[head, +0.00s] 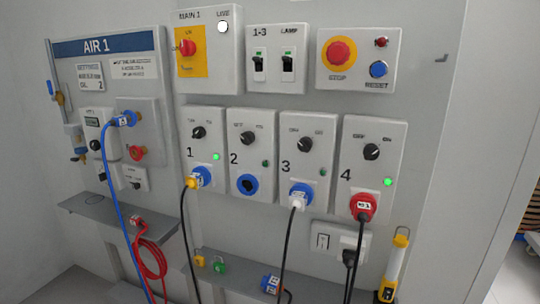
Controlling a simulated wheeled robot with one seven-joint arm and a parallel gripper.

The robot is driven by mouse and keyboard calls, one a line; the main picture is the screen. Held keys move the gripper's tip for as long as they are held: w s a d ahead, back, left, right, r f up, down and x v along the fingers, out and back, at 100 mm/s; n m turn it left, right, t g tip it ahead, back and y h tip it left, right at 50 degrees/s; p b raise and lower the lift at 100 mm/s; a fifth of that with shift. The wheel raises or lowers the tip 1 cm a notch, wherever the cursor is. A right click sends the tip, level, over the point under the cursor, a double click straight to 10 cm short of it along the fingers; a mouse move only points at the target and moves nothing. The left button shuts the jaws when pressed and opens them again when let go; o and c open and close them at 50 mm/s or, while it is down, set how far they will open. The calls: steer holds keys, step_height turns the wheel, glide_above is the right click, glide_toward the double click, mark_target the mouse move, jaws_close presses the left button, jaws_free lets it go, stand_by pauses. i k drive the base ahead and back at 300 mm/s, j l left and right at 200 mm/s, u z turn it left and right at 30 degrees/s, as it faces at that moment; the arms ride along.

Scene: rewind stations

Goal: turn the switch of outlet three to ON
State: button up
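Outlet three (309,165) is a light grey box marked 3, third from the left in the lower row. Its black rotary switch (304,145) sits below small OFF and ON labels; its pointer is too small to read surely. The round lamp (322,172) on the box is dark. A white plug (298,198) sits in its blue socket, with a black cable hanging down. My gripper is not in view, and nothing covers the outlet.
Outlet one (194,132) and outlet four (371,150) have lit green lamps and plugs; outlet two (249,155) has a dark lamp and no plug. A red stop button (339,53) is above. A ledge (230,276) with padlocks juts out below.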

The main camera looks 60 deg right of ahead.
mark_target(305, 144)
steer(key=z, duration=1.05)
